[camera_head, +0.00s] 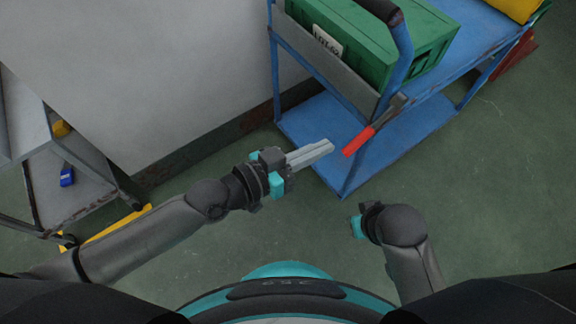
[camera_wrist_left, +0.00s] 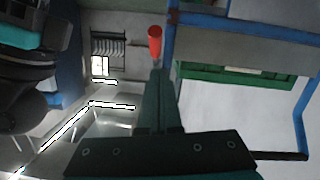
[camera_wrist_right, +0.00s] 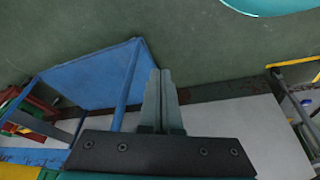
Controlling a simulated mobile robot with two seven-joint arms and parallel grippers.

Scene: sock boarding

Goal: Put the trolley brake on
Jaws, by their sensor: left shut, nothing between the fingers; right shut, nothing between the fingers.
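The blue trolley (camera_head: 418,115) stands at the upper right in the head view, with a lower shelf and a curved push handle. A brake lever with a red grip (camera_head: 358,141) and a dark arm sticks out from its near end. The red grip also shows in the left wrist view (camera_wrist_left: 155,42), just beyond the fingertips. My left gripper (camera_head: 331,147) is shut and empty, its tips a little left of the red grip, apart from it in the head view. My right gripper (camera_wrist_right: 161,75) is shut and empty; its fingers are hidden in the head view.
A green crate (camera_head: 372,40) with a white label sits on the trolley's top. A grey shelf unit (camera_head: 80,190) with a blue item (camera_head: 67,177) stands at the left, with yellow floor marking near it. A pale wall is behind. The green floor between is clear.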

